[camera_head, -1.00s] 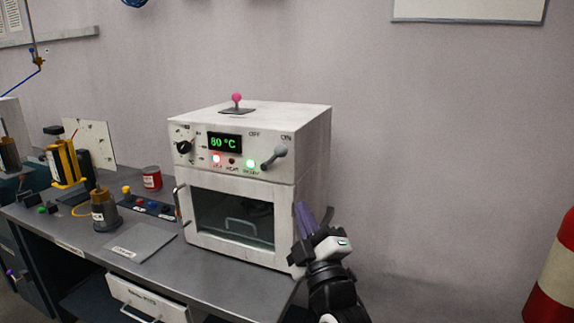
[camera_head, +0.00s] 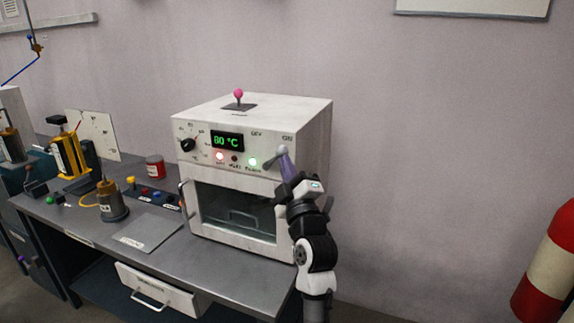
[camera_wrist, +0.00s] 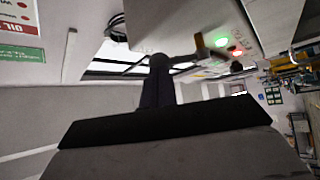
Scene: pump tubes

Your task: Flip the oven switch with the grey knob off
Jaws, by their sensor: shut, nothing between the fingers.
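The oven (camera_head: 300,125) is a white box on the bench, its display reading 80 °C. Its switch with the grey knob (camera_head: 281,150) is on the front panel at right, tilted toward the ON label. The switch also shows in the wrist view (camera_wrist: 199,48), just beyond the fingers. My gripper (camera_head: 284,158) is shut and empty, its purple fingers pointing up at the knob from just below and in front. Its fingertips (camera_wrist: 159,60) overlap the switch in the picture. I cannot tell whether they touch it.
A green light (camera_head: 253,163) and a red light (camera_head: 220,156) glow beside the switch. A pink-knobbed lever (camera_head: 239,93) stands on the oven's top. A black dial (camera_head: 187,145) is at the panel's left. A fire extinguisher (camera_head: 550,265) stands at far right.

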